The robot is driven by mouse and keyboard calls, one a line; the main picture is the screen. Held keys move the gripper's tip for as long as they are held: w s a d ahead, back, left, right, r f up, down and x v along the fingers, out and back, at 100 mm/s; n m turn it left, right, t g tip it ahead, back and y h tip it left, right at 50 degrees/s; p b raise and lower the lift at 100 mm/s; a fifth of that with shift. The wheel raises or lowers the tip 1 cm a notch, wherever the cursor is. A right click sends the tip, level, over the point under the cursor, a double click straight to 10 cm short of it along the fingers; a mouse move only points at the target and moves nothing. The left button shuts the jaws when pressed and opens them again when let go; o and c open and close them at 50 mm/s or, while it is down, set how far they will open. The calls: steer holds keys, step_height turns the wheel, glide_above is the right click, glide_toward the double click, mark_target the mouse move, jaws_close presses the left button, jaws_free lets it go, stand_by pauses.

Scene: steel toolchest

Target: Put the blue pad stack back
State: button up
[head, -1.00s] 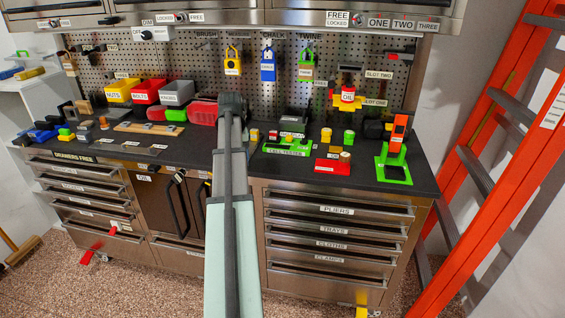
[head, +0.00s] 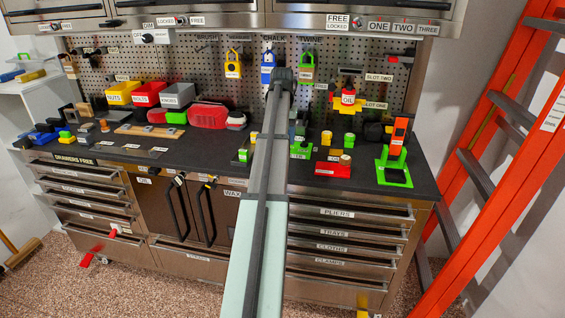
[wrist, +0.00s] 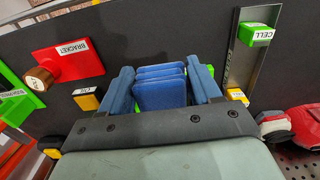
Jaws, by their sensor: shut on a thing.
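My gripper (wrist: 161,78) is shut on the blue pad stack (wrist: 160,92), which shows in the wrist view as several blue pads layered between my two blue fingers. The stack is over the black worktop; how high it is cannot be told. In the head view my arm hides the stack and the fingers, and only the wrist end of the arm shows in front of the pegboard.
The red bracket block (wrist: 68,62) is left of my gripper in the wrist view, and a green cell block (wrist: 257,34) on a grey strip is right. A green stand (head: 394,172) and red rounded box (head: 208,116) stand on the worktop (head: 200,154).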

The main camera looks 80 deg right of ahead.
steer(key=shift+f, duration=4.65)
steer(key=shift+f, duration=0.1)
steer(key=o, duration=1.1)
step_height(320, 180, up, 12)
steer(key=shift+r, duration=0.15)
